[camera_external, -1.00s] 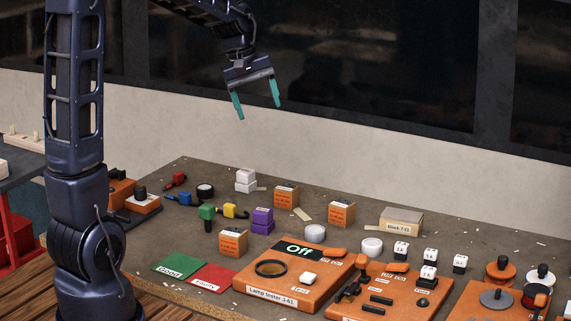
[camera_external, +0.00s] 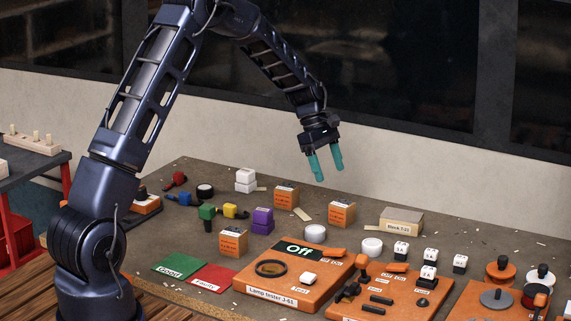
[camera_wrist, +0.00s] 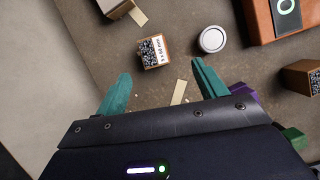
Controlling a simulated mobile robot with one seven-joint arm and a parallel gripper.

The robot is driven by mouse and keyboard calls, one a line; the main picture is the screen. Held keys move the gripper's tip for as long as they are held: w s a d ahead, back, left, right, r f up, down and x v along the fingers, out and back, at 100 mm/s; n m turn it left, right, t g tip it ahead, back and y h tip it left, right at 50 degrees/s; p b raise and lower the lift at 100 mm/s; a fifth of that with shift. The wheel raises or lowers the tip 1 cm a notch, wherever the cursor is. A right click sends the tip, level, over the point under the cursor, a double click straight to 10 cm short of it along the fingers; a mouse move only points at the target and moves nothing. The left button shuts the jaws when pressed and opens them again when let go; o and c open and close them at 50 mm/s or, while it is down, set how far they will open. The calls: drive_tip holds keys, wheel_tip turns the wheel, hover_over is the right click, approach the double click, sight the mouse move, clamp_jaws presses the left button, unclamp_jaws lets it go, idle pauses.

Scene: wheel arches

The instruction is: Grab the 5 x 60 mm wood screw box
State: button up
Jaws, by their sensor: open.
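Three small orange-brown labelled boxes stand on the bench: a back one (camera_external: 286,196), a right one (camera_external: 341,214) and a front one (camera_external: 233,242). Their labels are too small to read in the external view. My gripper (camera_external: 328,177) is open and empty, pointing down above the right box. In the wrist view that box (camera_wrist: 155,52) lies ahead of the gap between my teal fingertips (camera_wrist: 162,72), apart from them. Its label shows a square code and small print that seems to include "x 60". The front box (camera_wrist: 303,77) is at the right edge.
A white round disc (camera_external: 315,233) sits close to the right box. A block box (camera_external: 401,222) stands to its right. The lamp tester (camera_external: 290,285) and another orange panel (camera_external: 388,300) fill the front. A purple block (camera_external: 262,221) and wood chips (camera_external: 302,214) lie nearby.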

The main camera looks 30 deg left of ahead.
sight(342, 203)
drive_tip(key=shift+n, duration=0.3)
drive_tip(key=x, duration=0.4)
drive_tip(key=w+x, duration=0.1)
drive_tip(key=x, duration=0.8)
drive_tip(key=shift+w+a+f, duration=0.1)
drive_tip(key=shift+w+f, duration=0.1)
drive_tip(key=shift+f, duration=0.2)
drive_tip(key=shift+c, duration=0.2)
drive_tip(key=c, duration=1.1)
drive_tip(key=shift+r, duration=0.1)
drive_tip(key=shift+c, duration=0.2)
